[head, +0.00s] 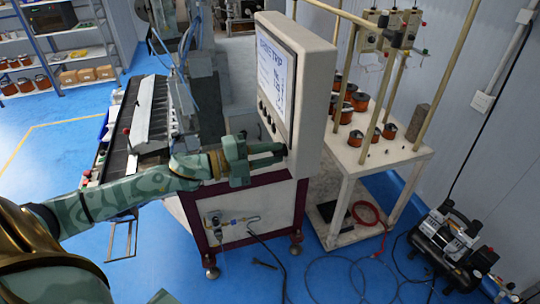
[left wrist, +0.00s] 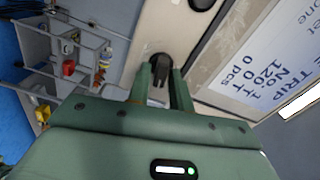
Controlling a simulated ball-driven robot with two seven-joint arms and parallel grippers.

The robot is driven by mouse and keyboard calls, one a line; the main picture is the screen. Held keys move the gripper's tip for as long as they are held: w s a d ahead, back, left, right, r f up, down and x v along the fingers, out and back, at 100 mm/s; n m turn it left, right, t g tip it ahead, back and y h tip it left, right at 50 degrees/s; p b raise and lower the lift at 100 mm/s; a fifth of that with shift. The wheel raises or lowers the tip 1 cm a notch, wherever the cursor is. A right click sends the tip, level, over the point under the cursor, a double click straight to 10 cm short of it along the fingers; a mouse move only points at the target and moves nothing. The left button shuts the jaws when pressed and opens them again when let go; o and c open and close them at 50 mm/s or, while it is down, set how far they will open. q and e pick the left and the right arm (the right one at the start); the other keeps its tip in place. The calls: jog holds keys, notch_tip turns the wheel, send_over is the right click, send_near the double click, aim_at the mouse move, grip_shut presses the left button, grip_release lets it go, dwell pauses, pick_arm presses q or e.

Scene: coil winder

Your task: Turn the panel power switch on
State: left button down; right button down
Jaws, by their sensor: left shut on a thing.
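The control panel (head: 312,95) is a beige box with a lit screen (head: 275,75) on its front face. My left gripper (head: 280,153) reaches the lower part of that face. In the left wrist view, a black rotary switch (left wrist: 160,61) sits on the beige panel face (left wrist: 150,28) between the two green fingers of the left gripper (left wrist: 161,84). The fingers are shut on its handle. The switch is hidden by the gripper in the head view. I cannot read any on or off marking by it. My right gripper is in neither view.
Other dark knobs (head: 268,118) line the panel face under the screen. A white cart (head: 385,150) with copper spools stands to the right. A black compressor (head: 450,245) and hoses lie on the blue floor. A long machine bed (head: 125,130) is at the left.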

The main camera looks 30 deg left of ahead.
pick_arm(q)
jog(key=shift+f+m+b, duration=0.15)
jog(key=shift+m+b, duration=0.2)
jog(key=shift+m, duration=0.75)
jog(key=c, duration=1.5)
grip_release()
jog(key=shift+o, duration=0.2)
jog(key=b+v, duration=0.1)
jog(key=v, duration=1.5)
jog(key=shift+a, duration=0.15)
jog(key=shift+s, duration=0.1)
